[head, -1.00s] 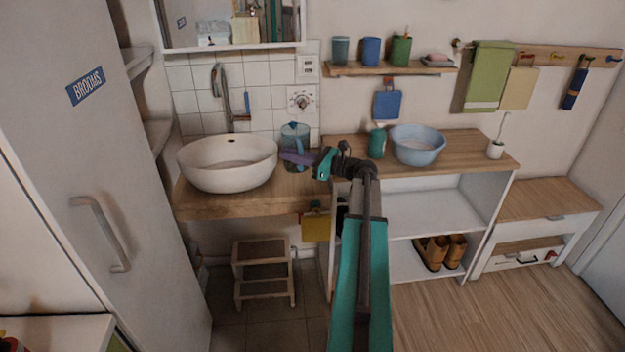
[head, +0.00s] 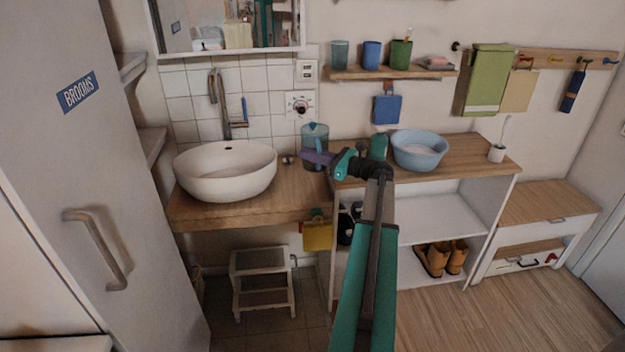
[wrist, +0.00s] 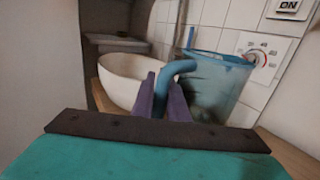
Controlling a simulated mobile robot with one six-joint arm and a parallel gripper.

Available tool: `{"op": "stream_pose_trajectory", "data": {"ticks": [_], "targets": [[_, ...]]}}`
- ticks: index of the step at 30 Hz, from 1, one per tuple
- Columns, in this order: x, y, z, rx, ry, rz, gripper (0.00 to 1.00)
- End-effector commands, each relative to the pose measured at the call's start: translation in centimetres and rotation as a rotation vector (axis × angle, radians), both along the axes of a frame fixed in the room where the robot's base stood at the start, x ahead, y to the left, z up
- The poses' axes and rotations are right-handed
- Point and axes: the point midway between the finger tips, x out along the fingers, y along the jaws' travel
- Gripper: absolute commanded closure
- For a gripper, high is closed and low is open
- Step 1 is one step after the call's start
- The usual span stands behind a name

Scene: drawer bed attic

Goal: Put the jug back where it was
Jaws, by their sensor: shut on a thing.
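The jug (head: 315,138) is translucent blue with a curved blue handle. It is upright at the right end of the wooden washbasin counter, in front of the tiles. In the wrist view the jug (wrist: 215,85) stands to the right of the basin. My gripper (head: 308,157) reaches it from the front right. Its purple fingers (wrist: 162,100) are shut on the jug's handle, one on each side. I cannot tell whether the jug's base touches the counter; the gripper partly hides it.
The white basin (head: 226,171) is just left of the jug. A tap (head: 222,105) stands behind it. To the right, a green bottle (head: 378,147) and a blue bowl (head: 419,149) stand on the shelf unit (head: 465,160). A dial (wrist: 262,56) is on the wall behind the jug.

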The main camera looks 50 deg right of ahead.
Motion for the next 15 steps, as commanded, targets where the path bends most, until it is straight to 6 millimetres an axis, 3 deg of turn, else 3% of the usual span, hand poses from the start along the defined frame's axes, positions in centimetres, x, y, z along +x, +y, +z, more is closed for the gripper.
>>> {"op": "stream_pose_trajectory", "data": {"ticks": [9, 15], "targets": [[-0.1, -0.1, -4.0, 0.001, 0.0, -0.001, 1.0], [-0.1, -0.1, -4.8, 0.001, 0.0, -0.002, 1.0]]}}
